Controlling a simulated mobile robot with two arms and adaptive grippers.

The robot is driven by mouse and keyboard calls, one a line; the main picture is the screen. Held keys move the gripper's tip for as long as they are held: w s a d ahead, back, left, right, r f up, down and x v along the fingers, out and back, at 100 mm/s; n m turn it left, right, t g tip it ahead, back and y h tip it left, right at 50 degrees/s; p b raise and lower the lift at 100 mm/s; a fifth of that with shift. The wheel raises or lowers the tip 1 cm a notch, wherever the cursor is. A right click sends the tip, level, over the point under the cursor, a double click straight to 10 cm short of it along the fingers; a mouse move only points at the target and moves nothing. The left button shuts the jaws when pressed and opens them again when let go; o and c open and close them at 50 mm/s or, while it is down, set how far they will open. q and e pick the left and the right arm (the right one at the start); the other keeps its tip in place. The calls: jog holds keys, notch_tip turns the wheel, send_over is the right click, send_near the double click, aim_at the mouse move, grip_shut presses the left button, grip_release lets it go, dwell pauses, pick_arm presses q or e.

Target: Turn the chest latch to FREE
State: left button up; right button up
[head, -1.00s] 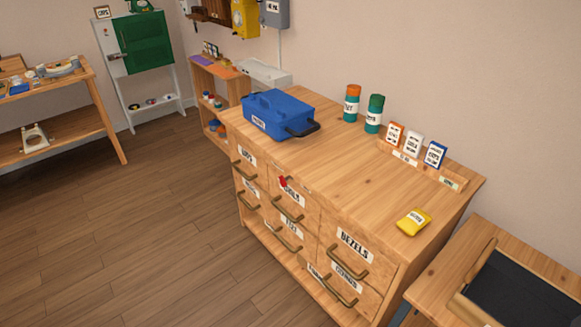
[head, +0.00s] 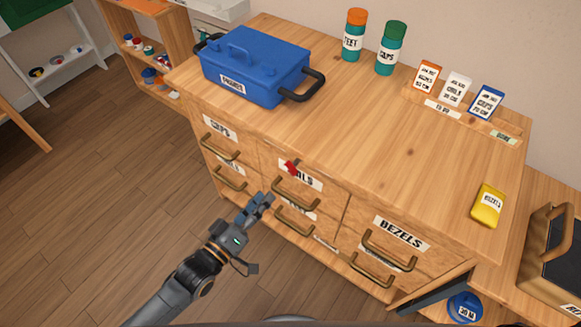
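The wooden drawer chest (head: 400,165) fills the middle of the head view. A small red latch (head: 291,168) sits at the top of its front, over the upper middle drawer, and partly covers that drawer's label, which ends in "LS". Any FREE marking by the latch is too small to read. My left gripper (head: 266,201) is in front of the chest, below and left of the latch in the picture, apart from it. Its fingers are seen at a slant, so their gap is unclear. I see nothing held. My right gripper is not in view.
A blue toolbox (head: 255,62) stands on the chest's left end. Two canisters, a row of small cards and a yellow packet (head: 488,205) are on the top. Brass handles, such as the upper middle one (head: 295,192), stick out from the drawers. Floor to the left is clear.

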aim_at(289, 171)
pick_arm(q)
jog(key=x, duration=1.2)
jog(key=shift+w+d, duration=0.15)
jog(key=shift+d, duration=0.1)
grip_shut()
